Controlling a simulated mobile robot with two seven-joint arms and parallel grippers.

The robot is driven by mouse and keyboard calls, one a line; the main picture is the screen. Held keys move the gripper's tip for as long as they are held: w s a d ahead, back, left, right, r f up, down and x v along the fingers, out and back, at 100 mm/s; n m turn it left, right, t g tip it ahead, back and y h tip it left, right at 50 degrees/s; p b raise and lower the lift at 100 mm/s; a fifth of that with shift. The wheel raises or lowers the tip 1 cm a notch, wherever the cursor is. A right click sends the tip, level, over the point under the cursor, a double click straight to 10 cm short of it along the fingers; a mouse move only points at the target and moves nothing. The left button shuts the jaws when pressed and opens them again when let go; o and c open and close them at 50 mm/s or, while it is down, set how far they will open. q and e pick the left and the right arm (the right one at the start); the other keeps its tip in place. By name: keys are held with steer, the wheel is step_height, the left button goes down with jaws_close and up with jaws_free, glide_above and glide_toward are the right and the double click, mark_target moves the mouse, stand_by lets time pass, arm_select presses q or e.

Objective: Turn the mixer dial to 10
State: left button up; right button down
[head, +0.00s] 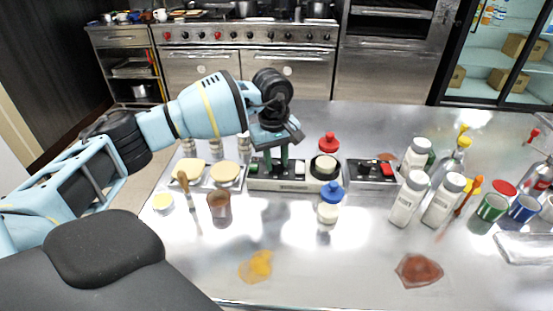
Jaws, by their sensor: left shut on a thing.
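A low white-and-black control unit (292,185), seemingly the mixer's, sits on the steel counter near the middle. It has a green switch at its left and a large round black-and-cream part (324,166) at its right end. My left gripper (276,166) points down onto the unit's left-middle part, its green fingers shut on what appears to be the mixer dial. The dial is mostly hidden by the fingers, and its number marks are too small to read. My right gripper is not in view.
A box with a red switch (388,170) stands right of the unit. A blue-capped bottle (329,204) and a brown cup (220,206) stand in front. Shaker bottles (407,199) crowd the right. Orange (257,266) and red (418,270) spills mark the open front counter.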

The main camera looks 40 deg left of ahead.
mark_target(275, 162)
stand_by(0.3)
arm_select(q)
steer(key=o, duration=1)
steer(key=shift+s+r, duration=0.15)
steer(key=shift+r, duration=3.8)
